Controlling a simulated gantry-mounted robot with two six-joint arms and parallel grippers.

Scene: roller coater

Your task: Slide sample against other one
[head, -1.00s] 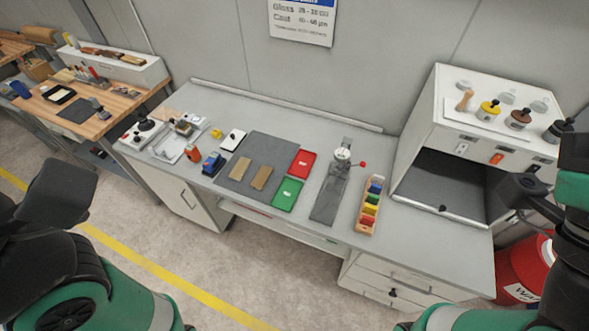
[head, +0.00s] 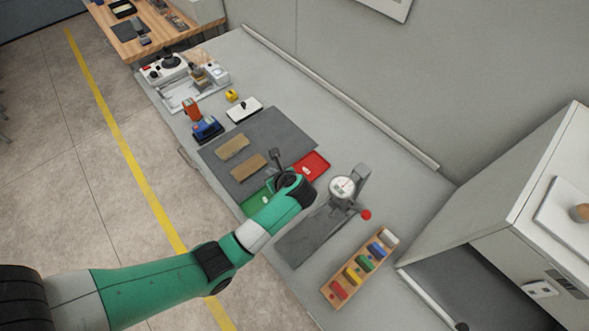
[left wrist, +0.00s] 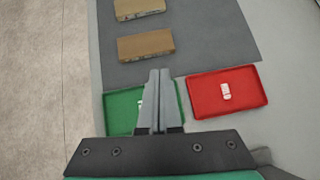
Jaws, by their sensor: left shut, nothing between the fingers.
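Two tan rectangular samples lie flat on a dark grey mat (head: 285,125), side by side with a gap between them. The farther sample (head: 232,147) shows at the top of the left wrist view (left wrist: 138,9). The nearer sample (head: 249,167) also shows there (left wrist: 146,46), closer to my fingers. My left gripper (head: 274,153) is shut and empty. It hangs over the mat edge and green tray, with its fingertips (left wrist: 159,72) pointing toward the nearer sample, apart from it in the picture. My right gripper is out of view.
A green tray (left wrist: 119,108) is partly hidden under my left gripper, and a red tray (head: 312,166) sits beside it. A dial gauge stand (head: 342,187) and a wooden rack of coloured blocks (head: 334,297) stand to the right. Bench instruments stand at the far left.

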